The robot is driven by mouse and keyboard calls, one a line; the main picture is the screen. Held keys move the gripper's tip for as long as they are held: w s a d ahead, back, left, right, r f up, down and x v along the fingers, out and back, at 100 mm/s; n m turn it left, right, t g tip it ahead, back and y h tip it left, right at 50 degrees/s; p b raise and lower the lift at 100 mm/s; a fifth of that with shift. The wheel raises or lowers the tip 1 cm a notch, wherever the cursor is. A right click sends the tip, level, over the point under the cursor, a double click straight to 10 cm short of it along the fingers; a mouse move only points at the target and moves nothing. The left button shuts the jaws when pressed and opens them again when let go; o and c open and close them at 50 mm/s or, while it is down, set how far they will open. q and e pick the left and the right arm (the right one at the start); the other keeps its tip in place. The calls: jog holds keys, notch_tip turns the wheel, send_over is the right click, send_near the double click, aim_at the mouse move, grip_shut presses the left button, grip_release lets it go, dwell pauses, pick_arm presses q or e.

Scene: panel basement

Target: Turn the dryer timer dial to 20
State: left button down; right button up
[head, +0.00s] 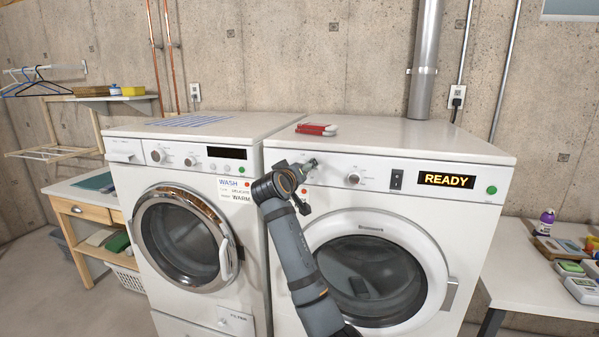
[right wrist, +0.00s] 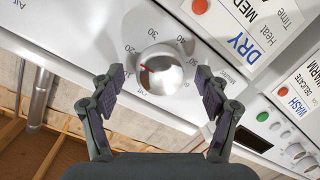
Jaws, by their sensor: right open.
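The dryer (head: 470,215) is the right-hand white machine in the head view, with a lit READY display (head: 446,180). Its timer dial (right wrist: 165,75) is a silver round knob in the right wrist view, ringed by minute numbers. A thin red mark on the dial points left, seemingly between 10 and 20. My right gripper (head: 302,172) is at the left part of the dryer panel and largely hides the dial in the head view. In the right wrist view its fingers (right wrist: 160,80) are open, one on each side of the dial, with visible gaps.
A second knob (head: 353,178), a black switch (head: 396,180) and a green button (head: 491,190) sit farther right on the dryer panel. The washer (head: 140,200) stands to the left. A red and white item (head: 316,129) lies on top. A table (head: 530,290) with small items is at right.

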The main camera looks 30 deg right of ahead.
jog(key=v, duration=1.2)
